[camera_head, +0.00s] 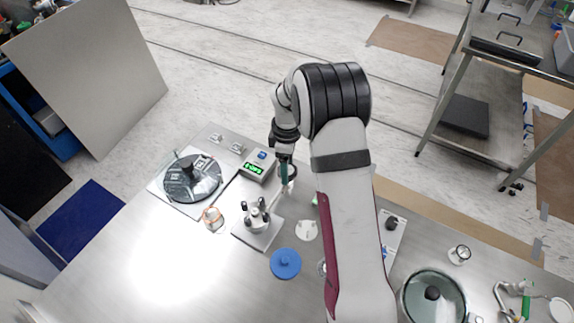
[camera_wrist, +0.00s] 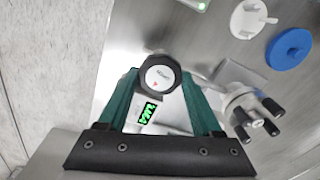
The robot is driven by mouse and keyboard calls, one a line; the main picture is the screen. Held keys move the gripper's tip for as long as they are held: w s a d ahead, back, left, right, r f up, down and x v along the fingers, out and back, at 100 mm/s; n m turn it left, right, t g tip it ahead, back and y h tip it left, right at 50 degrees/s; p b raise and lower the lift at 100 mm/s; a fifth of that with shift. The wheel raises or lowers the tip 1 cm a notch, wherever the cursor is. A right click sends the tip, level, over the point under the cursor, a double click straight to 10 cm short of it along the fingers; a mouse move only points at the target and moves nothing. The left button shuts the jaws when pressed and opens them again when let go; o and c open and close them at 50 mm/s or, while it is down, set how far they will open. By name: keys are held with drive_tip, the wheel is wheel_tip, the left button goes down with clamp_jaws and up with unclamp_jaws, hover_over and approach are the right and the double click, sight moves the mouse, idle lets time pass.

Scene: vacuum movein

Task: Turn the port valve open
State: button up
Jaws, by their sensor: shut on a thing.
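The port valve knob (camera_wrist: 160,75) is round and black, with a pale cap bearing small print and a red triangle. In the wrist view it sits between the tips of my gripper (camera_wrist: 160,80), whose teal fingers touch it on both sides. My gripper is shut on the knob. In the head view my gripper (camera_head: 285,172) points down at the back of the steel table, and the knob is mostly hidden there. A white fitting with black knobs (camera_head: 258,218) stands on a grey plate in front of it; it also shows in the wrist view (camera_wrist: 252,118).
A box with a green-lit display (camera_head: 256,167) stands close left of my gripper. A round dark vessel (camera_head: 192,180) is farther left. A blue disc (camera_head: 285,263) and a white disc (camera_head: 306,230) lie in front. A glass-lidded pot (camera_head: 432,295) is front right. The table's (camera_head: 165,255) front left is clear.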

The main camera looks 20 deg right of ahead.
drive_tip(key=o, duration=1.4)
drive_tip(key=shift+c, duration=0.2)
wheel_tip(320, 180, up, 16)
